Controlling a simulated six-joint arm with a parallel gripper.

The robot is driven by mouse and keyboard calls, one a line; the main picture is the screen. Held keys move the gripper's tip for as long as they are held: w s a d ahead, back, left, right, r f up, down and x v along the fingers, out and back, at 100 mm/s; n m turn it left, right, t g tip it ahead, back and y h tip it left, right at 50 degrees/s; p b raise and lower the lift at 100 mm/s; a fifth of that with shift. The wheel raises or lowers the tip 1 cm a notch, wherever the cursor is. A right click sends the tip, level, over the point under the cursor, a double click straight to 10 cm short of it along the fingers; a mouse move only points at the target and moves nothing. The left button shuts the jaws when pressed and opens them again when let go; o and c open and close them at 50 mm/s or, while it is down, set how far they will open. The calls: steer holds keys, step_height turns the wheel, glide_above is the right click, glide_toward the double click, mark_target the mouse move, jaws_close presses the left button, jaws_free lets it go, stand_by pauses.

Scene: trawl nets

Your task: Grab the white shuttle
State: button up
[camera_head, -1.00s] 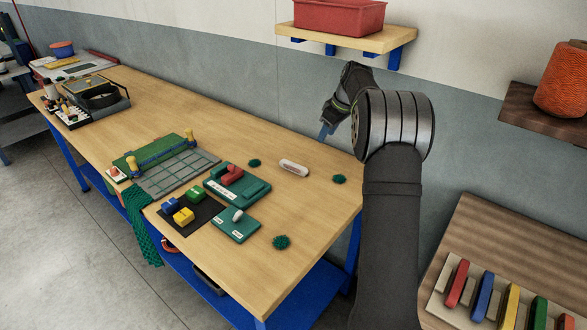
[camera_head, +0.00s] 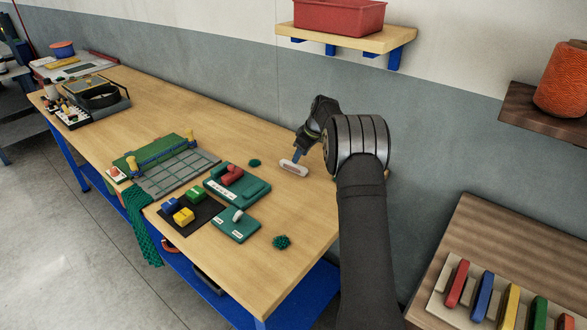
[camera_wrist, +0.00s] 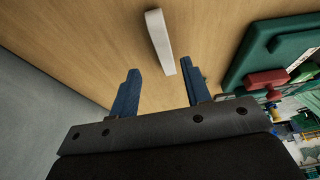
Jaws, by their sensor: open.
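The white shuttle (camera_head: 293,169) is a small elongated block with rounded ends. It lies on the bare wood near the wall side of the bench. In the wrist view the white shuttle (camera_wrist: 158,38) shows as a pale bar with its near end in line with the gap between my fingertips. My gripper (camera_head: 299,156) is just above and behind it in the head view. In the wrist view my gripper (camera_wrist: 159,67) has its two blue fingers spread apart with nothing held. I cannot tell how much height separates the fingertips from the shuttle.
A teal holder (camera_head: 246,190) with a red piece (camera_head: 231,175) stands close by the shuttle. A teal board (camera_head: 238,228) with a small pale piece is nearer the front. Green tufts (camera_head: 281,242) lie on the wood. A shelf with a red bin (camera_head: 338,16) hangs above.

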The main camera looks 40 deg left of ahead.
mark_target(294, 165)
steer(key=x, duration=0.4)
steer(key=shift+s+a+f, duration=0.15)
steer(key=shift+s+a, duration=0.1)
steer(key=shift+s, duration=0.1)
steer(key=shift+a+f, duration=0.15)
steer(key=shift+f, duration=0.1)
steer(key=shift+f, duration=0.25)
steer(key=shift+c, duration=0.4)
jaws_close()
